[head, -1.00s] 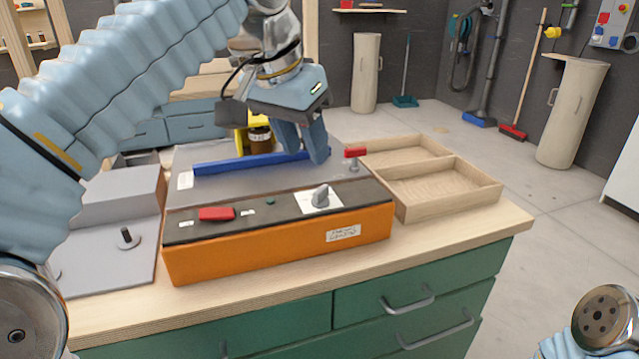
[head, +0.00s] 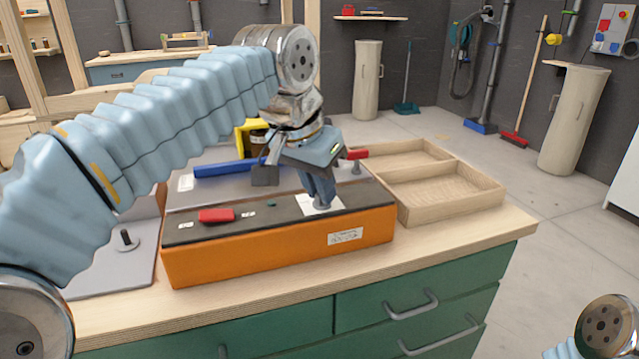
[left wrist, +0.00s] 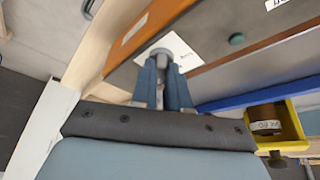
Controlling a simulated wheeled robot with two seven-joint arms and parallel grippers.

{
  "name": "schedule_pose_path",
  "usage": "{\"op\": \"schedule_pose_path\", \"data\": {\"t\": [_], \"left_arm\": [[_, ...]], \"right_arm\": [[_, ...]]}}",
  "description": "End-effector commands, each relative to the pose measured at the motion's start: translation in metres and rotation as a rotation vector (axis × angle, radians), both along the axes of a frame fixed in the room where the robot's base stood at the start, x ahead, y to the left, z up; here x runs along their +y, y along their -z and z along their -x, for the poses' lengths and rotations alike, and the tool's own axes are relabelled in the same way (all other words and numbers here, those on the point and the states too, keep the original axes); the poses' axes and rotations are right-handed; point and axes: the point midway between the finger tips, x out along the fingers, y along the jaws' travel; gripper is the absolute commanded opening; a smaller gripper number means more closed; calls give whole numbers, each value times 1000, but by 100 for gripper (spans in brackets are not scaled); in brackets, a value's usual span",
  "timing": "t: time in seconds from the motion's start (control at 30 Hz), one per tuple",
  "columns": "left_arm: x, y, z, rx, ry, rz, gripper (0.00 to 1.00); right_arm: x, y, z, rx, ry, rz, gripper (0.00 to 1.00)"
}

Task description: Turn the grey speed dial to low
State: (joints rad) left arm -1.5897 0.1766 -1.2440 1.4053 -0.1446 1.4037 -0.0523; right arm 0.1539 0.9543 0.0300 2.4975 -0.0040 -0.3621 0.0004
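The grey speed dial (head: 322,207) sits on a white label plate on the dark top of an orange-fronted control box (head: 280,247). My left gripper (head: 321,200) points down at the dial, and its fingers cover most of it in the head view. In the left wrist view the two blue fingers (left wrist: 163,68) reach the dial (left wrist: 160,53), one on each side, with a narrow gap between them. Whether they press on it cannot be told. The dial's pointer direction and scale marks are hidden or too small to read. My right gripper is out of view.
A red switch (head: 216,215) and a small green button (head: 271,204) are on the box top. A red-handled part (head: 356,155), a blue bar (head: 225,169) and a yellow holder (left wrist: 284,124) are behind. A wooden tray (head: 440,190) stands at the right.

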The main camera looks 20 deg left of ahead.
Motion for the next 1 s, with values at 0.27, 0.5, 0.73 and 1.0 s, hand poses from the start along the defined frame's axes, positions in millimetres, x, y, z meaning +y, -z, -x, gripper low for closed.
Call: {"op": "schedule_pose_path", "data": {"t": [0.27, 0.5, 0.73, 1.0], "left_arm": [[0, 0, 0, 0, 0, -1, 0], [0, 0, 0, -1, -4, 0, 0], [0, 0, 0, -2, -12, -1, 0], [0, -1, 0, -3, -31, 0, 0]], "right_arm": [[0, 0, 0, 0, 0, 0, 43], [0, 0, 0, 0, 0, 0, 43], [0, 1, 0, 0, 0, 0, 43], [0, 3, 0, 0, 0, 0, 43]]}}
